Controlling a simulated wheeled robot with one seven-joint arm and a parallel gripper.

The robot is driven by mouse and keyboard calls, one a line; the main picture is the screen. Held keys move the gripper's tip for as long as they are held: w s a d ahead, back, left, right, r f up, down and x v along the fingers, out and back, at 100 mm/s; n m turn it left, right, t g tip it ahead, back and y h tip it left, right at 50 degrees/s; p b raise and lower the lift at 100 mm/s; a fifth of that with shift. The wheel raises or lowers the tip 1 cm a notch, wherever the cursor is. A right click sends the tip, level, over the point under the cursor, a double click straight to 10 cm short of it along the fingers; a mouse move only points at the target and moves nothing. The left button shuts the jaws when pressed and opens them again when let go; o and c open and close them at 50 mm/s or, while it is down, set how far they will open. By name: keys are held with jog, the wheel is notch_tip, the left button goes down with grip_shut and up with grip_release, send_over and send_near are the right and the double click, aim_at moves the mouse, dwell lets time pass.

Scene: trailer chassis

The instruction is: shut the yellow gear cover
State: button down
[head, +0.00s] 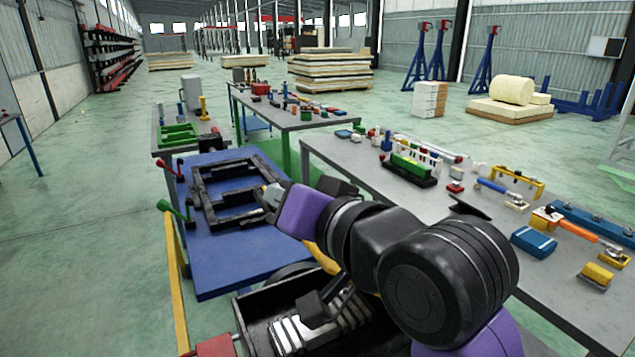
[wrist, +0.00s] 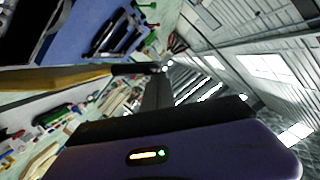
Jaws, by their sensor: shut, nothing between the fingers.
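A yellow curved piece, likely the gear cover (head: 322,259), shows partly behind my arm, above the dark open box at the bottom of the head view. My arm hides much of it, and its exact angle is unclear. In the wrist view a yellow-brown panel (wrist: 50,78) runs in from the left edge towards my fingers, likely the same cover. My gripper (head: 268,197) is shut and empty, out over the blue table's right side in the head view. In the wrist view its fingers (wrist: 158,72) point up the picture, close to the panel's end; I cannot tell if they touch.
The dark box (head: 252,318) holds grey ribbed metal parts (head: 290,335). A black frame (head: 205,200) lies on the blue table (head: 225,268). A yellow rail (head: 176,285) stands left. A grey bench (head: 450,205) with many parts runs along the right. Floor at left is clear.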

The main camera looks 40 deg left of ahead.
jog(key=s+a+f+n+t+b, duration=0.1)
jog(key=s+f+b, duration=0.3)
jog(key=f, duration=0.4)
jog(key=s+a+f+n+h+b, duration=0.1)
jog(key=s+a+f+n+b, duration=0.2)
jog(key=s+f, duration=0.3)
jog(key=shift+s+a+f+n+t+b, duration=0.3)
jog(key=shift+f+n+t+b, duration=0.15)
jog(key=shift+f, duration=1.3)
